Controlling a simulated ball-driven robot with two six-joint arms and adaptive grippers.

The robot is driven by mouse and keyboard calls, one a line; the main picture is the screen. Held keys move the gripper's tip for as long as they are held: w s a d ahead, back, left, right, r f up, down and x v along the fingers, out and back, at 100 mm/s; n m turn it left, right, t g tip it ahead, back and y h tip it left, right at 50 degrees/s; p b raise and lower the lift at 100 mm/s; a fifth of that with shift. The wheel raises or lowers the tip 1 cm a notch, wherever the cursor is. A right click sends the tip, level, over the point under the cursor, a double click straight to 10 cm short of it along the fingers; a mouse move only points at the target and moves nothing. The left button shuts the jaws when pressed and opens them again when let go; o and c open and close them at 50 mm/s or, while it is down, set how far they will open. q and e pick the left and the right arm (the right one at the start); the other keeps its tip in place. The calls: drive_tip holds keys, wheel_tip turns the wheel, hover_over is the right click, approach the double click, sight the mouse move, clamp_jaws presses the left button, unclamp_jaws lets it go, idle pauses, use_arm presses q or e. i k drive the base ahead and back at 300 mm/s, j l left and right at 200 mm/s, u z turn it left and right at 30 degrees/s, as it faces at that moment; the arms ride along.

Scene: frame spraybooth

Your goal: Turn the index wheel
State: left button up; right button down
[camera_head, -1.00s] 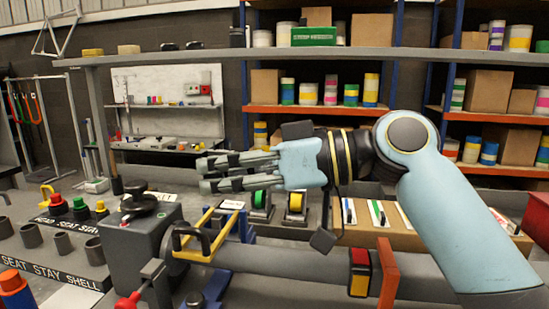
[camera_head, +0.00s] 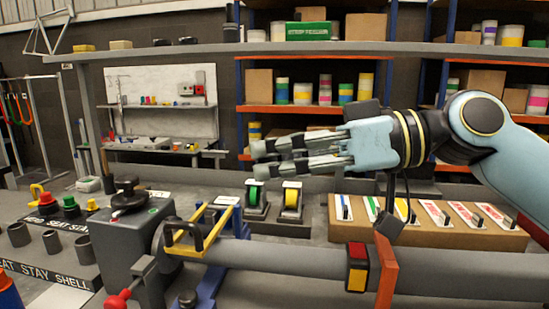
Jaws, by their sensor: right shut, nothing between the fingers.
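A black wheel-like disc with an upright knob (camera_head: 128,199), which looks like the index wheel, sits on top of a grey box-shaped unit (camera_head: 130,248) at the left. A yellow-framed part with a dark ring (camera_head: 187,238) is on the box's right side. My right gripper (camera_head: 256,160) comes in from the right, fingers pointing left and shut with nothing between them. It is in the air, up and to the right of the disc, touching nothing that I can see. My left gripper is out of view.
A thick grey tube (camera_head: 300,256) with a red and yellow block (camera_head: 357,267) runs right from the box. Two tape dispensers (camera_head: 291,202) and a cardboard tray of cards (camera_head: 430,232) stand behind it. Tube sockets (camera_head: 53,242) and colored knobs (camera_head: 70,207) are at the left.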

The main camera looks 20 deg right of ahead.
sight(129, 199)
drive_tip(key=k, duration=1.5)
